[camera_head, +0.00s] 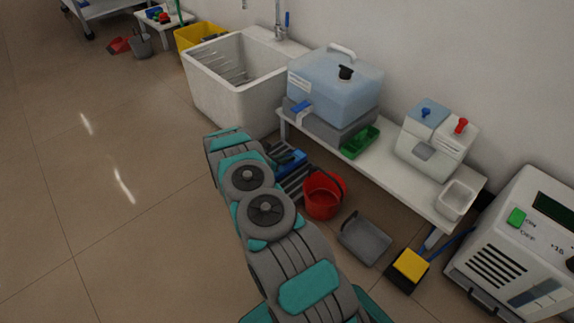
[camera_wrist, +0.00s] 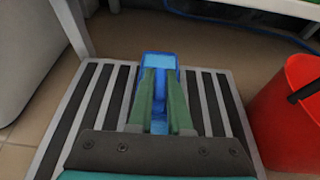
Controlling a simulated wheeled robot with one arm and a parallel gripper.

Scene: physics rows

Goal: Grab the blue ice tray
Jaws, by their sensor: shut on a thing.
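The blue ice tray (camera_wrist: 160,62) lies lengthwise between my fingers in the wrist view, and its far end shows past the fingertips. My gripper (camera_wrist: 160,85) is shut on it, with one green finger along each side. The near part of the tray is partly hidden by the fingers and the gripper body. In the head view the blue tray (camera_head: 291,160) shows small beside the end of my arm, over a dark slatted platform (camera_head: 296,183). I cannot tell whether the tray touches the platform.
A red bucket (camera_head: 322,196) stands close on the right, also in the wrist view (camera_wrist: 290,115). A white bench (camera_head: 400,168) with containers and a green tray (camera_head: 360,142) is behind. A white sink (camera_head: 235,85) is at the back left. Open floor lies left.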

